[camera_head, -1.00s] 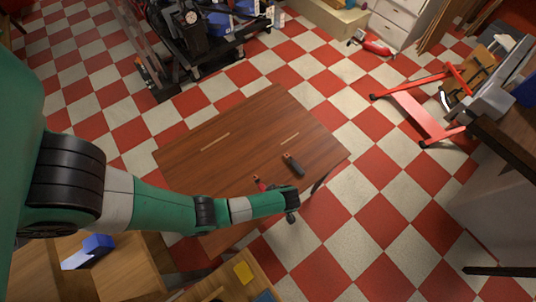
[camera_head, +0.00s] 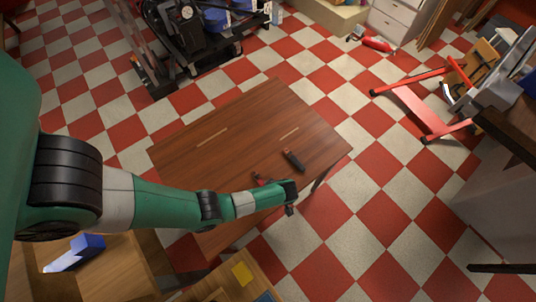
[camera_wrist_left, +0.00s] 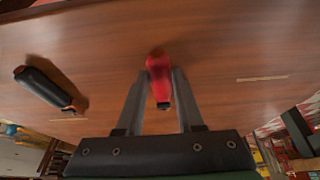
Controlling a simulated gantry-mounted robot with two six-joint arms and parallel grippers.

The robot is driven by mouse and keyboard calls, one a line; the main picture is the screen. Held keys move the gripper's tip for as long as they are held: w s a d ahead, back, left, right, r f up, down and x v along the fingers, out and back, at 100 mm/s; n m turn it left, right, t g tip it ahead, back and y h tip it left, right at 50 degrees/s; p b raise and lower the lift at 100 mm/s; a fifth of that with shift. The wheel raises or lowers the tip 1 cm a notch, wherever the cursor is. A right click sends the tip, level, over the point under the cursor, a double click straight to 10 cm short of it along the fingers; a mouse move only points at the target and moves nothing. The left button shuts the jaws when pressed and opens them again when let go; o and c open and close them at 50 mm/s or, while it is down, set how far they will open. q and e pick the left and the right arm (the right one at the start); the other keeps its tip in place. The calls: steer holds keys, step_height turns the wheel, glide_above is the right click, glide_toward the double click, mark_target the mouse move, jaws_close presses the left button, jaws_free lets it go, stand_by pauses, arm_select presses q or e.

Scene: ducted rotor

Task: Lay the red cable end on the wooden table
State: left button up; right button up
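The red cable end (camera_wrist_left: 159,72) is between the two fingertips of my left gripper (camera_wrist_left: 160,88), which sit close along both its sides. The gripper looks shut on it. The red cable end (camera_head: 262,180) also shows in the head view, beside my left gripper (camera_head: 280,190), over the front right part of the wooden table (camera_head: 225,165). It is close to the tabletop, but I cannot tell whether it touches. A black cable end (camera_head: 293,160) lies on the table, and it shows left of the fingers in the left wrist view (camera_wrist_left: 45,90). My right gripper is not in view.
The middle and back of the tabletop are clear, with two pale strips (camera_head: 211,136) on it. A red frame (camera_head: 425,110) stands at right on the checkered floor. A dark machine (camera_head: 195,35) stands behind. A wooden bench (camera_head: 240,285) is in front.

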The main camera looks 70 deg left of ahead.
arm_select(q)
steer(key=o, duration=0.4)
steer(key=shift+c, duration=0.2)
steer(key=shift+r, duration=0.4)
steer(key=p+v, duration=0.6)
steer(key=v, duration=0.5)
steer(key=shift+d+r, duration=0.2)
steer(key=shift+w, duration=0.15)
